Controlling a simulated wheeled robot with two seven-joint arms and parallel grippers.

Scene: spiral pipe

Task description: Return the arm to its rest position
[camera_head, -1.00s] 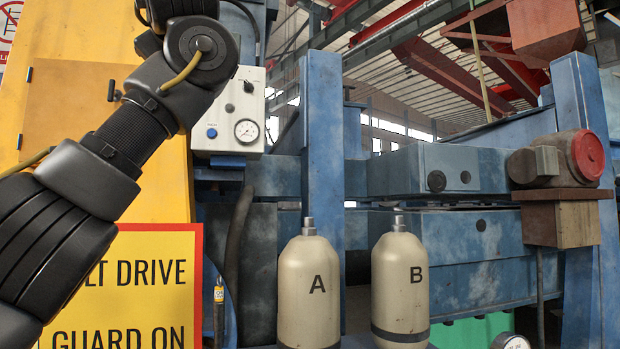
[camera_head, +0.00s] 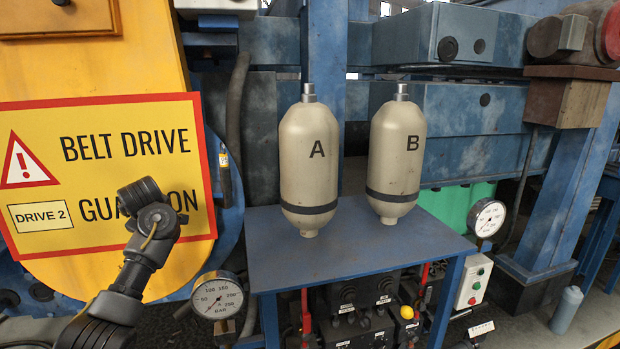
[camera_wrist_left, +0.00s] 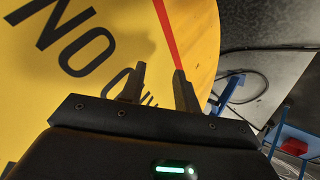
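My left arm (camera_head: 128,275) comes in at the lower left of the head view, in front of the yellow belt drive guard and its sign. It bends at a dark joint; I cannot make out the gripper fingers there. In the left wrist view my left gripper (camera_wrist_left: 160,72) shows two fingers standing apart with nothing between them. Behind them is a yellow surface with black letters and a red line. My right arm and gripper are not in view.
A warning sign (camera_head: 105,165) is behind my arm. A grey bottle (camera_head: 566,310) stands on the floor.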

